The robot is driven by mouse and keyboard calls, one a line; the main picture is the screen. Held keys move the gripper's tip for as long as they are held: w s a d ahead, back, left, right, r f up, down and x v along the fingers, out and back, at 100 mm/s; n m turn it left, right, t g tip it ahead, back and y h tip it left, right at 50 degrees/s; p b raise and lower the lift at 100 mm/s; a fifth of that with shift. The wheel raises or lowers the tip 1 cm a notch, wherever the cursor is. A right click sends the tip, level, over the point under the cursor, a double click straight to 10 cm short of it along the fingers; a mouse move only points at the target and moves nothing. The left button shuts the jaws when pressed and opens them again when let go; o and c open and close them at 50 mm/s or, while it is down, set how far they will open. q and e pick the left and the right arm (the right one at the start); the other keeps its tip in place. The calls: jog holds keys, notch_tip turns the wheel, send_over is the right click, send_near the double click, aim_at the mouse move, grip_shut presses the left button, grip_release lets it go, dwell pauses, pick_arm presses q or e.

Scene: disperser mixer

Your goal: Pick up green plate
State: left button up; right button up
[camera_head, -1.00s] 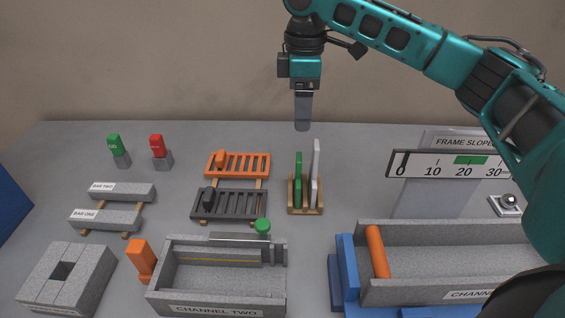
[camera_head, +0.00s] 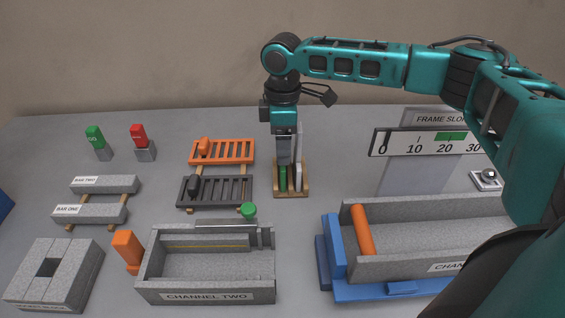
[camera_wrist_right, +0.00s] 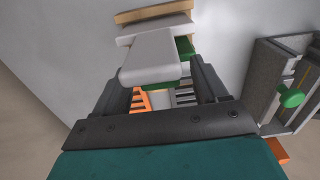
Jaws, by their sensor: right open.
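The green plate (camera_head: 283,178) stands upright in a small wooden rack (camera_head: 291,193), beside an upright white plate (camera_head: 298,172). My right gripper (camera_head: 283,158) points down over the green plate and hides its upper part in the head view. In the right wrist view the open jaws (camera_wrist_right: 160,88) show with the white plate (camera_wrist_right: 150,55) large in front. The green plate (camera_wrist_right: 186,47) shows only partly behind the white one there. I cannot tell whether a finger touches either plate. My left gripper is not in view.
An orange grate (camera_head: 222,151) and a dark grate (camera_head: 214,190) lie left of the rack. The channel two trough (camera_head: 205,290) is in front, with a green knob (camera_head: 249,210) at its back. A slope scale (camera_head: 425,142) stands to the right.

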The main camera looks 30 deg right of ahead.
jog(key=shift+f, duration=0.2)
grip_shut()
dwell(0.6)
